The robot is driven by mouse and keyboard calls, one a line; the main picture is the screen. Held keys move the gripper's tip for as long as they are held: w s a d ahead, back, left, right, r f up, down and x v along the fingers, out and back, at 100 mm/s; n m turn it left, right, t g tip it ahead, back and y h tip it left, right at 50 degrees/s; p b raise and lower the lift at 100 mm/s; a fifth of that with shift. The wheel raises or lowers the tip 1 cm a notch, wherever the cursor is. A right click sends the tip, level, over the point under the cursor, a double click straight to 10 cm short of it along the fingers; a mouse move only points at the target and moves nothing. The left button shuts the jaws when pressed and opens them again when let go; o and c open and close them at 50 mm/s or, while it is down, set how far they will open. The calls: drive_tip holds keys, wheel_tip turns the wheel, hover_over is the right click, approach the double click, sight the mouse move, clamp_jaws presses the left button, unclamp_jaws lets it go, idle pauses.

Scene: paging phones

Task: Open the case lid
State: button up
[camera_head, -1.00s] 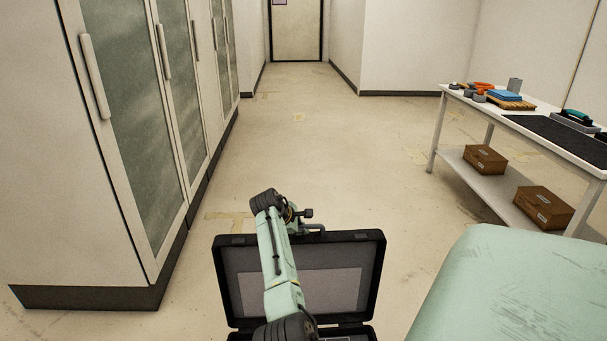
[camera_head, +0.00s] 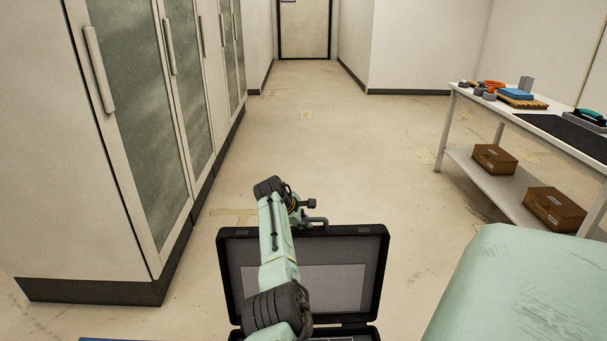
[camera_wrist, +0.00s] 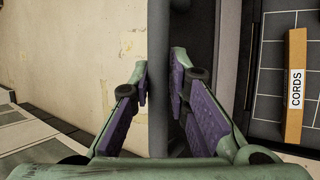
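The black case lid (camera_head: 372,275) stands raised, nearly upright, with its pale inner panel facing me. The case base (camera_head: 360,334) is cut off at the bottom of the head view. My gripper (camera_wrist: 159,80) is at the lid's top edge, with its two purple-padded fingers on either side of the grey handle bar (camera_wrist: 158,40). The fingertips are close against the bar and appear shut on it. The handle also shows small at the lid's top in the head view (camera_head: 315,222). My arm hides part of the lid.
Tall cabinets (camera_head: 150,120) line the left. A white workbench (camera_head: 470,97) with tools and brown boxes (camera_head: 494,159) stands at the right. In the wrist view, an orange strip labelled CORDS (camera_wrist: 296,85) lies on a dark grid. The floor beyond the lid is clear.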

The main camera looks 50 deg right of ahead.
drive_tip(key=o, duration=0.4)
drive_tip(key=shift+f, duration=0.1)
drive_tip(key=shift+a+r, duration=0.45)
drive_tip(key=shift+r, duration=0.1)
drive_tip(key=v, duration=1)
drive_tip(key=shift+a+r, duration=0.15)
drive_tip(key=shift+r, duration=0.15)
